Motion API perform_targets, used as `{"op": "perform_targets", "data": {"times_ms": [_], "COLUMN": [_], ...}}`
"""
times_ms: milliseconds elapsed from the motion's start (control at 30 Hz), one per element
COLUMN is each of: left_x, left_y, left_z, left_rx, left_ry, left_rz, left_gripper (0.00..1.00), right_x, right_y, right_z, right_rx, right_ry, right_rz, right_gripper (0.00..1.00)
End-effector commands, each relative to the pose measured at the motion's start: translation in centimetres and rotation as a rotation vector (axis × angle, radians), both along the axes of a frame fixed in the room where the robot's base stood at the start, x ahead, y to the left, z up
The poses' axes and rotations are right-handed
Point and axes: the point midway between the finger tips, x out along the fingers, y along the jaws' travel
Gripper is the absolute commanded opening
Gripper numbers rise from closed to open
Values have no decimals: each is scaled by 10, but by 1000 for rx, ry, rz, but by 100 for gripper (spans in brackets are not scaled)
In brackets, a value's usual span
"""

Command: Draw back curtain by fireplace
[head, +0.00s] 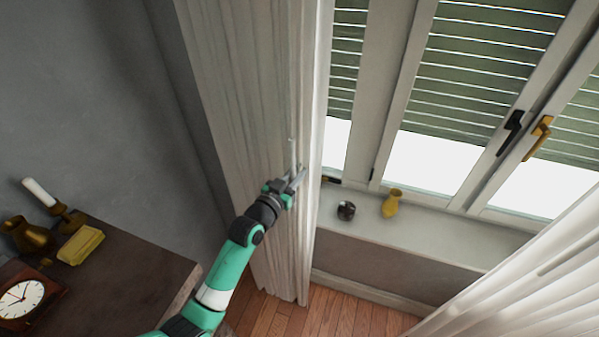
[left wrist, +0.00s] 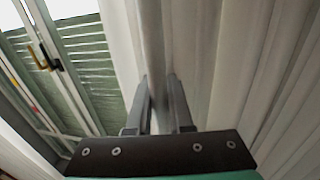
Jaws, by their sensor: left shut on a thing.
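The off-white curtain (head: 250,130) hangs in folds left of the window, by the dark mantel. It is bunched, leaving the window to its right uncovered. My left gripper (head: 297,178) reaches it from below and is shut on a fold near its right edge. In the left wrist view, the curtain (left wrist: 235,60) fills the right and middle, with a fold between the two fingers (left wrist: 160,100). A second pale curtain (head: 540,275) hangs at the lower right. My right gripper is not in view.
A window with green shutters (head: 480,60) stands behind a sill (head: 425,228) holding a yellow jug (head: 391,204) and a dark round pot (head: 346,211).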

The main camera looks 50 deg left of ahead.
Motion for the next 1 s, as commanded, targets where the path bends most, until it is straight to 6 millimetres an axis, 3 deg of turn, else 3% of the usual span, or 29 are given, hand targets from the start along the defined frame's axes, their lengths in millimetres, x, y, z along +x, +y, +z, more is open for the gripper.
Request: {"op": "perform_targets", "data": {"times_ms": [467,500,667,1000], "left_x": [-1,-1,-1,-4], "left_y": [1,1,1,0], "left_z": [1,1,1,0], "left_rx": [0,0,0,0], "left_ry": [-1,-1,-1,0], "left_rz": [0,0,0,0], "left_gripper": [0,23,50,50], "right_x": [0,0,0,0], "right_y": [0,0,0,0], "right_z": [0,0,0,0], "right_rx": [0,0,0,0], "right_ry": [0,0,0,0], "right_rz": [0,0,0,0], "right_gripper": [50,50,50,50]}}
